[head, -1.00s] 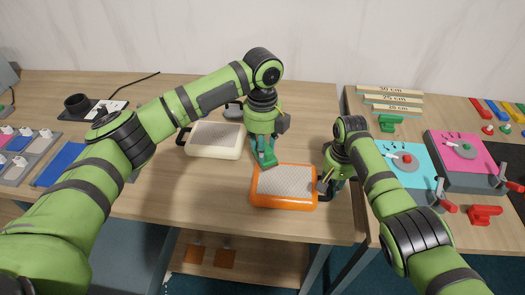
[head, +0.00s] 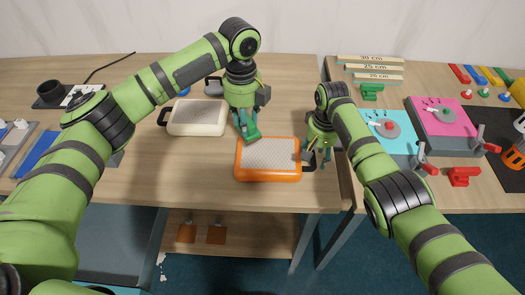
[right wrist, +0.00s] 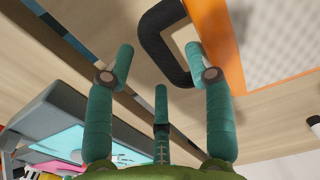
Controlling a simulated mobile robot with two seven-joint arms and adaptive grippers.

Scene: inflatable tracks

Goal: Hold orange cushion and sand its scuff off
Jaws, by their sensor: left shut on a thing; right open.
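The orange cushion (head: 268,174) lies flat on the table with its light grey patterned top up. It also shows in the right wrist view (right wrist: 222,50), with a black handle (right wrist: 157,40) on its near side and a faint dark smudge on the grey top. My left gripper (head: 243,121) points down and is shut on a green block (head: 249,134) at the cushion's far left corner; I cannot tell if the block touches it. My right gripper (head: 314,160) is open beside the cushion's right side. In the right wrist view its fingers (right wrist: 160,62) are spread around the handle, apparently not gripping it.
A cream cushion (head: 197,117) with a black handle lies left of the orange one. A gap separates this table from the right one, which holds cyan (head: 387,130) and pink (head: 443,116) panels. Bare wood lies in front of the cream cushion.

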